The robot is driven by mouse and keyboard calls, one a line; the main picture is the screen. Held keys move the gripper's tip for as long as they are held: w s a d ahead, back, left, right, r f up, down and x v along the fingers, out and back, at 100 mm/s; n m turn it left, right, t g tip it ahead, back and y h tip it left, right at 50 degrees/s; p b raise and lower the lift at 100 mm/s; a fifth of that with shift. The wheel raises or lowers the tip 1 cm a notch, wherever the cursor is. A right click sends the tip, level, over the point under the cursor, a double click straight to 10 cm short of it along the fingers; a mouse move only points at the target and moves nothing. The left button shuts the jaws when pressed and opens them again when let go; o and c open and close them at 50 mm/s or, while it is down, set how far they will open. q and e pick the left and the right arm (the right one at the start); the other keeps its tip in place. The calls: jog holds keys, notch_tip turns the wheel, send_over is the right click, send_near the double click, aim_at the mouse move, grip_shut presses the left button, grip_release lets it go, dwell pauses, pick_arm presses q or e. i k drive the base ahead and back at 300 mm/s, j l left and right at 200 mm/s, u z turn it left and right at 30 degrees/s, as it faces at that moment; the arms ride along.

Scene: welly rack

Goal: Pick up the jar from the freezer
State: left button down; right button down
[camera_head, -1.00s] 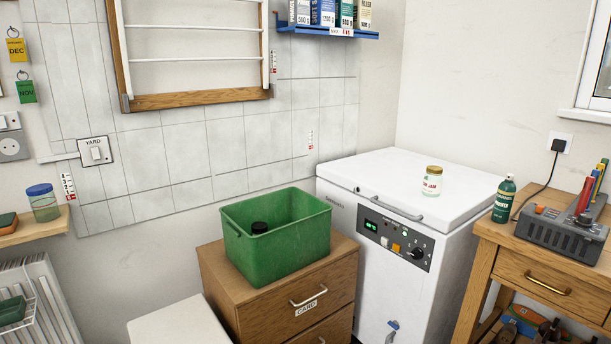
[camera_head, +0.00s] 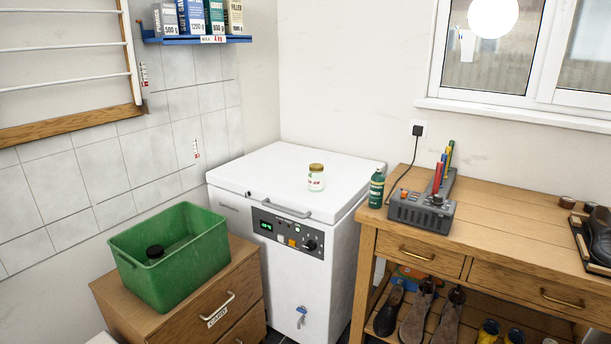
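The jar (camera_head: 316,178) is clear glass with a gold lid and a white label with red print. It stands upright on the closed white lid of the chest freezer (camera_head: 262,167), right of the lid's middle. The freezer has a grey handle at its front edge and a dark control panel with a green display. Neither of my grippers shows in the head view.
Left of the freezer, a green crate (camera_head: 190,262) holding a dark-lidded item stands on a wooden cabinet (camera_head: 252,284). On the right, a wooden workbench (camera_head: 398,234) bears a green bottle (camera_head: 376,190) and a grey device (camera_head: 424,208). A blue shelf (camera_head: 200,40) hangs above.

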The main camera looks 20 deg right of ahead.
aim_at(316, 179)
jog(key=i+l+z, duration=0.3)
jog(key=i, duration=0.15)
jog(key=i+l+z, duration=0.15)
jog(key=i+z, duration=0.15)
jog(key=i, duration=0.15)
